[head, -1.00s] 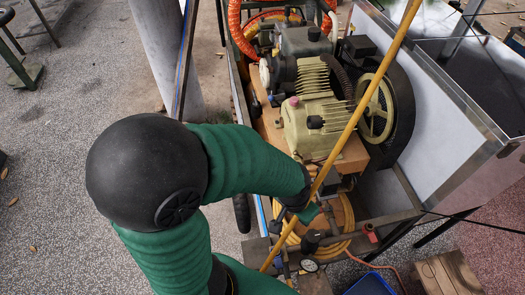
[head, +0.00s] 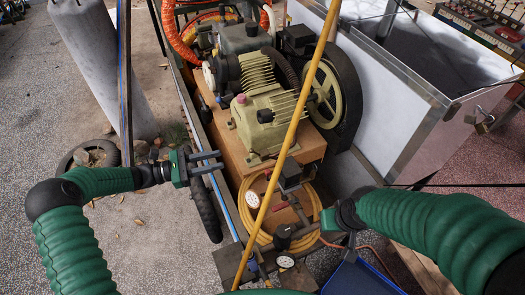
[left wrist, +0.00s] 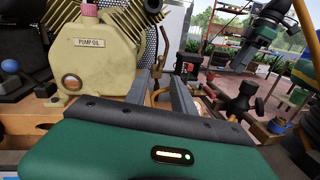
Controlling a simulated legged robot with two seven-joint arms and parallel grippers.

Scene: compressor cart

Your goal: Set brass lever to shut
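My left gripper (head: 207,162) is open and empty over the left rail of the cart, left of the compressor. Its two fingers also show apart in the left wrist view (left wrist: 165,88). A thin brownish upright piece (left wrist: 164,42) shows beyond the fingers there, beside the pump oil housing (left wrist: 95,48). I cannot tell whether it is the brass lever. No brass lever stands out clearly in the head view. My right gripper (head: 347,238) points down at the lower right, near the hoses and gauges; its finger opening is unclear.
The compressor (head: 265,118) sits on a wooden block with a flywheel behind. A yellow pole (head: 297,125) crosses in front. Below are a coiled yellow hose (head: 318,208), a red handle (head: 281,207), gauges (head: 286,261) and a blue bin (head: 358,277).

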